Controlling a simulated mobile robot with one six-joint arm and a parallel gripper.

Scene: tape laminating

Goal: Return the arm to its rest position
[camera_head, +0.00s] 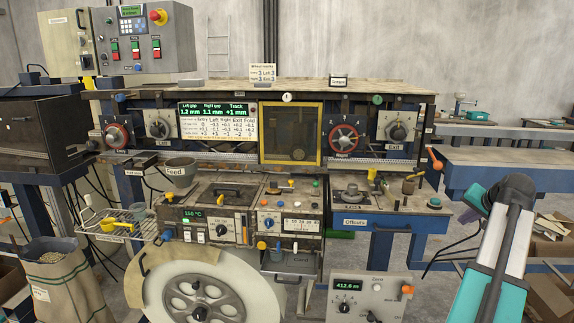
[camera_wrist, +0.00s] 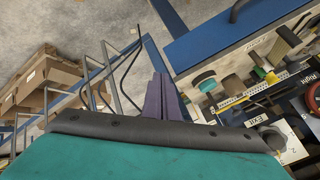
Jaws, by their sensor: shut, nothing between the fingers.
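My gripper (camera_wrist: 161,82) shows in the wrist view as two dark purple fingers side by side, shut with nothing between them. They stick out past the black-edged teal wrist cover at the bottom of that view. In the head view my teal and white arm stands at the right edge, bent at a dark joint. Its upper end is beside the blue bench (camera_head: 393,219) of the laminating machine. No object is held.
The laminating machine (camera_head: 291,92) with dials and a green display fills the middle. A control box (camera_head: 144,40) is at upper left, a sack (camera_head: 62,277) at lower left. A grey meter box (camera_head: 368,297) stands low at the front. Cardboard boxes (camera_wrist: 52,75) lie beyond my gripper.

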